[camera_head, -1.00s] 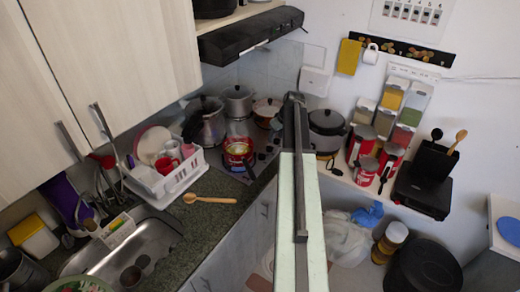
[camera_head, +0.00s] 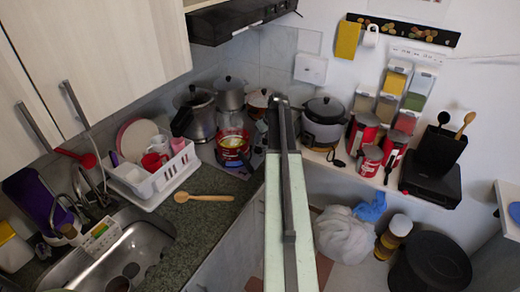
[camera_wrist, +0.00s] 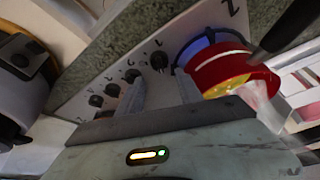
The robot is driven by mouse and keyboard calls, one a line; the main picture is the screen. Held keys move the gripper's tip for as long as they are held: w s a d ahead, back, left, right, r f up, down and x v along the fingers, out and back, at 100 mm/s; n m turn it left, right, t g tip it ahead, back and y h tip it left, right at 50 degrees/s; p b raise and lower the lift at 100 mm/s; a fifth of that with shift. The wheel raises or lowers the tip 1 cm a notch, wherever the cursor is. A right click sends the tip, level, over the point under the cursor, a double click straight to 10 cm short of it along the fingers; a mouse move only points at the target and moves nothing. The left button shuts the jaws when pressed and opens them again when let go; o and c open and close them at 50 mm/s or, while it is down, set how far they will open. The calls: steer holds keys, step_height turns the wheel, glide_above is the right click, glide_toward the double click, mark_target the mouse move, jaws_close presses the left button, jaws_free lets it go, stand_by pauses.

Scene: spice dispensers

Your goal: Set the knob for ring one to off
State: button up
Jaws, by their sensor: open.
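In the wrist view a grey stove panel (camera_wrist: 190,22) carries a row of several dark knobs. The largest-looking knob (camera_wrist: 159,61) is nearest the red pot (camera_wrist: 222,66); the others run down to the left. Marks beside them are too small to read, so I cannot tell which is for ring one. In the head view the red pot (camera_head: 232,147) stands on the stove; my arm hides the gripper and knobs.
A rice cooker (camera_head: 323,122) and red tins (camera_head: 369,160) stand on the shelf to the right. A white dish rack (camera_head: 150,180) and wooden spoon (camera_head: 204,197) are left of the stove. A white appliance (camera_wrist: 20,70) is close at the wrist view's left.

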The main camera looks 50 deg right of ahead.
mark_target(259, 148)
steer(key=b+x, duration=0.7)
steer(key=x, duration=0.1)
steer(key=shift+r, duration=0.15)
